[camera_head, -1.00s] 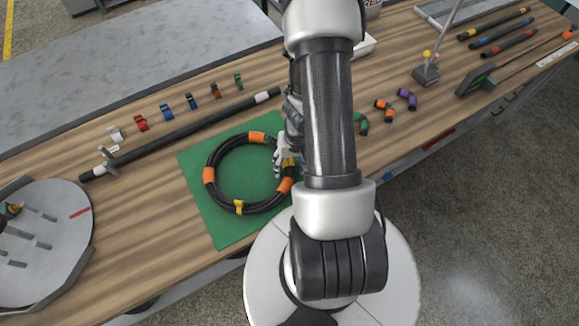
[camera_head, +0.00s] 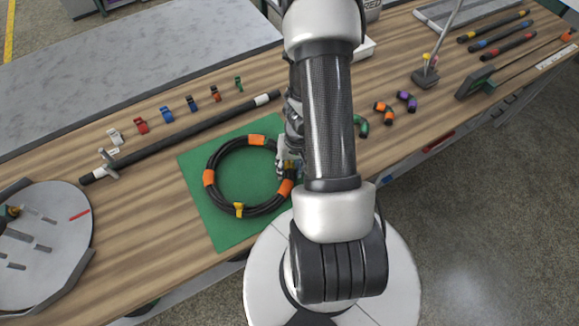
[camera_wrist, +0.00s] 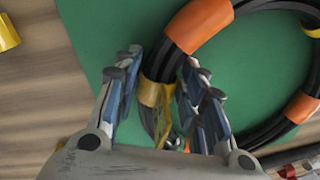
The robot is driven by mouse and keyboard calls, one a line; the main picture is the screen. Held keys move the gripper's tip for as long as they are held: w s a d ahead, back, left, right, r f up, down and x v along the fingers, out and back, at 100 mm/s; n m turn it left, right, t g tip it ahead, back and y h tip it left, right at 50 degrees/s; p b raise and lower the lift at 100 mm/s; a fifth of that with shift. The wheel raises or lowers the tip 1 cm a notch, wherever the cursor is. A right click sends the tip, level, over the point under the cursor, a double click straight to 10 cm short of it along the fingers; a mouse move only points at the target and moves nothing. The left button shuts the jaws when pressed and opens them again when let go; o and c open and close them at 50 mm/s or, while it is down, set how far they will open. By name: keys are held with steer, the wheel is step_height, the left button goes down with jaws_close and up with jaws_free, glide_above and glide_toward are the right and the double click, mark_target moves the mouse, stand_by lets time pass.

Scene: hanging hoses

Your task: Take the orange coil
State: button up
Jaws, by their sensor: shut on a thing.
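The orange coil is a ring of black hose (camera_head: 209,178) with several orange bands and yellow ties. It lies on a green mat (camera_head: 205,218). My gripper (camera_head: 287,166) is at the coil's right side, partly hidden by my arm. In the wrist view, my gripper (camera_wrist: 161,66) has its fingers on both sides of the hose, shut on it at a yellow tie (camera_wrist: 151,92). An orange band (camera_wrist: 199,24) sits just beyond the fingers. I cannot tell whether the coil is off the mat there.
A long black hose (camera_head: 200,126) lies behind the mat, with several small coloured clips behind it. A round grey tray (camera_head: 45,240) stands at the left. Green, orange and purple pieces (camera_head: 383,112) lie right of my arm. A tool stand (camera_head: 425,77) is farther right.

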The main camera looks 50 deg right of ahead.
jaws_close()
steer(key=o, duration=1.3)
jaws_free()
steer(key=shift+c, duration=0.2)
